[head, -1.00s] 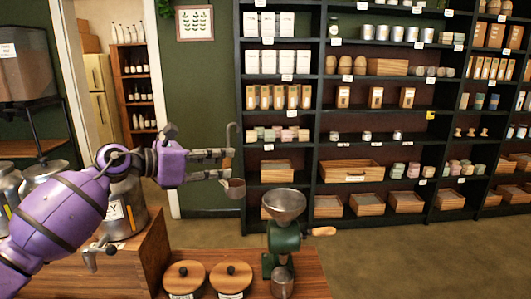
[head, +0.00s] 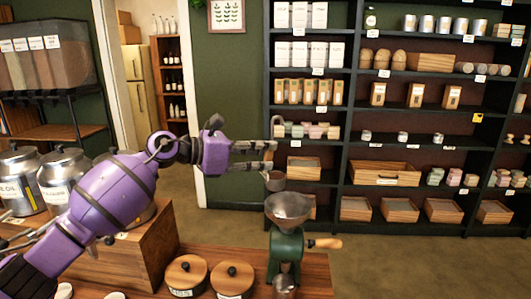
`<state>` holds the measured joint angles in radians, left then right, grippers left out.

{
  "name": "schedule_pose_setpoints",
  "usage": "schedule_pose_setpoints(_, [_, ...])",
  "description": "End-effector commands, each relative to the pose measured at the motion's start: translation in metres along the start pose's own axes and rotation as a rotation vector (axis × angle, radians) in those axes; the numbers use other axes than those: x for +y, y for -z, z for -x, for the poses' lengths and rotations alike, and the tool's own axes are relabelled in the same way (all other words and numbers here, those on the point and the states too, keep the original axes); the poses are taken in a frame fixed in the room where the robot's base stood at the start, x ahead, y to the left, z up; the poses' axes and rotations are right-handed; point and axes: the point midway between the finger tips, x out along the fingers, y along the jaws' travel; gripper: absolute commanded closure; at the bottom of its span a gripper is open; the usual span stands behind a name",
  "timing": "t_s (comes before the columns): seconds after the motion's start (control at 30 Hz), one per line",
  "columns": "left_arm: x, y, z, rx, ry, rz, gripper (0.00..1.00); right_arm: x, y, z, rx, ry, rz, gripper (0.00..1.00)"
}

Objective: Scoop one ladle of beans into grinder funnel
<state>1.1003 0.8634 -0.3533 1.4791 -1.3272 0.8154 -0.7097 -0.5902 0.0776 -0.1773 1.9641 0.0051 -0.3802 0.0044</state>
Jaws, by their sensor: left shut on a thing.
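My left gripper (head: 268,155), on the purple arm, is shut on the upright handle of a small metal ladle. The ladle's bowl (head: 275,183) hangs below the fingers and looks roughly level. What is in the bowl is too small to tell. The green grinder (head: 287,251) stands on the wooden counter, with its grey metal funnel (head: 288,207) open at the top. In the picture the bowl is just above the funnel's left rear rim; the exact gap in depth cannot be told. My right gripper is not in view.
Two wooden-lidded containers (head: 185,275) (head: 232,278) stand left of the grinder, and a metal cup (head: 284,285) is at its front. Metal canisters (head: 67,176) stand at the left. Stocked shelves (head: 338,90) fill the background.

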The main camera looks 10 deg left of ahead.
Motion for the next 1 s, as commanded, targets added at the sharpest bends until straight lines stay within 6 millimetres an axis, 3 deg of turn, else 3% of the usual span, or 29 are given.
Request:
schedule_pose_setpoints(0.7, [-0.068,-0.006,0.002,-0.004,-0.085,-0.416,1.0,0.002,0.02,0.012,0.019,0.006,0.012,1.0])
schedule_pose_setpoints(1.0, [-0.065,-0.003,0.001,-0.002,-0.084,-0.403,1.0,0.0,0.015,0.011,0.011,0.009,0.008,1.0])
